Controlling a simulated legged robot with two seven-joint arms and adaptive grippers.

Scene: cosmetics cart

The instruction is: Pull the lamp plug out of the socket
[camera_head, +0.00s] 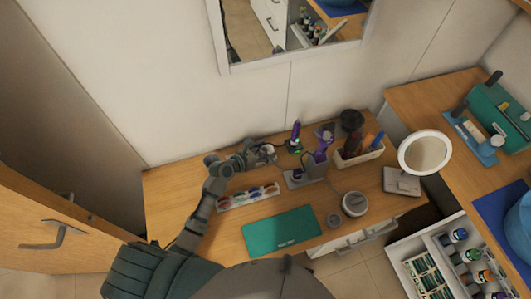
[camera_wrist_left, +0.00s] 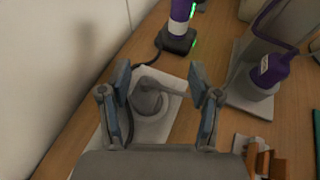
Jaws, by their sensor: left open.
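A grey rounded plug (camera_wrist_left: 147,101) sits on a pale socket block (camera_wrist_left: 166,80) on the wooden table, near the wall. A short grey piece extends right from the plug's top. My left gripper (camera_wrist_left: 159,76) is open, its two fingers on either side of the plug with gaps showing; I cannot tell whether they touch it. In the head view my left gripper (camera_head: 262,154) is at the back of the table, over the plug, which it partly covers. My right gripper is not in view.
A purple device with a green light (camera_head: 297,132) stands close behind to the right. A grey stand with a purple tool (camera_head: 306,177) is right of the gripper. A colour palette (camera_head: 248,196) and green mat (camera_head: 282,231) lie in front. A round mirror (camera_head: 425,152) stands farther right.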

